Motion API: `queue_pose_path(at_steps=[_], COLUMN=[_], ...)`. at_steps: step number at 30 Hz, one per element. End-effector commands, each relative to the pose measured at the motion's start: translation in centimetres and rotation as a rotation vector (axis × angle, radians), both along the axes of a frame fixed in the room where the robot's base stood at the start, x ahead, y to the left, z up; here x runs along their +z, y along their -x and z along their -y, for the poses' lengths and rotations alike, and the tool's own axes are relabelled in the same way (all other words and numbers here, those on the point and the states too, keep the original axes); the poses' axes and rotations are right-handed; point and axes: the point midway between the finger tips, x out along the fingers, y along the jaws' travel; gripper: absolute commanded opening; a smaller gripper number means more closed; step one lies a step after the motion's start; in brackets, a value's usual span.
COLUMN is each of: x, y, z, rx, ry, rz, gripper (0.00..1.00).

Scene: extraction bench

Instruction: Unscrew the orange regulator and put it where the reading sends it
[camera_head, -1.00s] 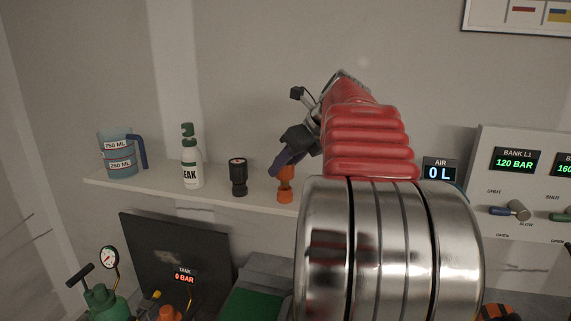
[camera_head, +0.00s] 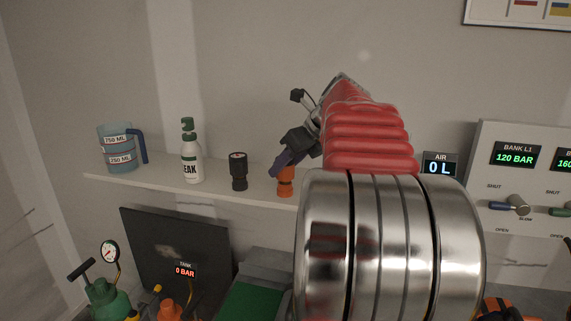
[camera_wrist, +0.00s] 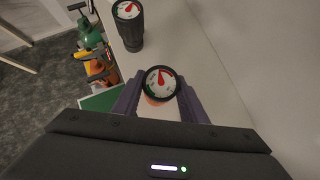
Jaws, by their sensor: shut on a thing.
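The orange regulator (camera_head: 286,183) stands upright at the wall shelf, right of a black regulator (camera_head: 239,172). My gripper (camera_head: 281,164) is around its upper part. In the wrist view the jaws are shut on the orange regulator, with its round white gauge (camera_wrist: 160,83) facing the camera and a little orange below it. The gauge shows a red needle or sector; its value is too small to read. The black regulator (camera_wrist: 130,25) with a similar gauge is farther off. The tank display (camera_head: 184,271) reads 0 BAR.
A blue measuring jug (camera_head: 122,154) and a LEAK spray bottle (camera_head: 190,158) stand left on the shelf (camera_head: 215,187). The AIR display (camera_head: 439,168) reads 0 L. The BANK L1 display (camera_head: 515,154) reads 120 BAR. A green cylinder with a gauge (camera_head: 110,252) is below left.

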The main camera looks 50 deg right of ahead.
Motion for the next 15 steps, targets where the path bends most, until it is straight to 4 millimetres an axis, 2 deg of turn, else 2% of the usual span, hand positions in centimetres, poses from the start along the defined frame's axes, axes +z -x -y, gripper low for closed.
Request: queue_pose_path(at_steps=[8, 9, 15], x=[-0.41, -0.41, -0.44], y=[-0.01, -0.01, 0.00], z=[-0.01, 0.00, 0.00], rx=[0.000, 0.000, 0.000], ry=[0.001, 0.001, 0.001], rz=[0.001, 0.002, 0.001], gripper=[0.03, 0.41, 0.55])
